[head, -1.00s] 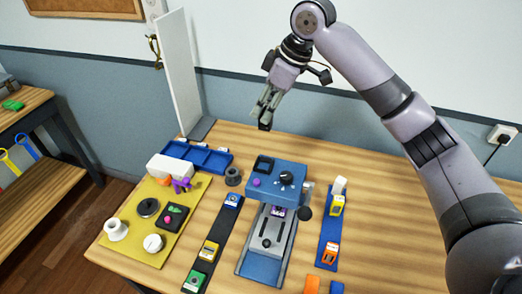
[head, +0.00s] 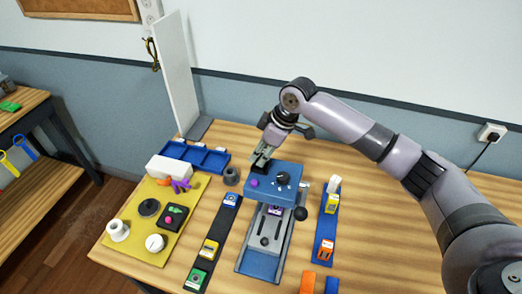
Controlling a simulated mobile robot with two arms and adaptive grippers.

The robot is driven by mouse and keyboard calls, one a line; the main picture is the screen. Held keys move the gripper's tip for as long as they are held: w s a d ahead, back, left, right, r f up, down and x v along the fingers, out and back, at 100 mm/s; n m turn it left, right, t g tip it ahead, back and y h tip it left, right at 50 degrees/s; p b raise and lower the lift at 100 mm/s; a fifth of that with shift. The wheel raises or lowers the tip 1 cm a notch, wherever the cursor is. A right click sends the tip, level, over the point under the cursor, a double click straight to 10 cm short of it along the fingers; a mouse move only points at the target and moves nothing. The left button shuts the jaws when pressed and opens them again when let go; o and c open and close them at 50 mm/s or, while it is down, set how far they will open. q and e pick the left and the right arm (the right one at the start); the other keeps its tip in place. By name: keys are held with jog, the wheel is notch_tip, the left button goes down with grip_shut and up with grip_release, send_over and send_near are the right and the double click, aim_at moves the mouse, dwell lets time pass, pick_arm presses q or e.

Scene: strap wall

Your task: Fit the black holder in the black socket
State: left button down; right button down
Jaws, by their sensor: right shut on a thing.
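My right gripper (head: 262,158) points down at the back left corner of the blue machine (head: 272,196). It is shut on the small black holder (head: 259,167), which is mostly covered by the fingers. The black socket is in the machine's top at that corner and is now hidden behind the gripper and holder. I cannot tell whether the holder is inside the socket, touching it or just above it. My left gripper is not in view.
A black knob (head: 283,178) and purple button (head: 254,183) sit near the gripper on the machine's top. A dark grey cup (head: 231,175) and a blue tray (head: 205,160) stand to the left. A tall white panel (head: 178,75) stands behind.

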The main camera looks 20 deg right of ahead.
jog(key=c, duration=1.3)
grip_release()
jog(key=shift+f, duration=0.1)
jog(key=shift+r, duration=0.25)
jog(key=b+v, duration=0.2)
jog(key=v, duration=0.9)
jog(key=shift+s+d+r+b, duration=0.2)
jog(key=shift+r+b, duration=0.15)
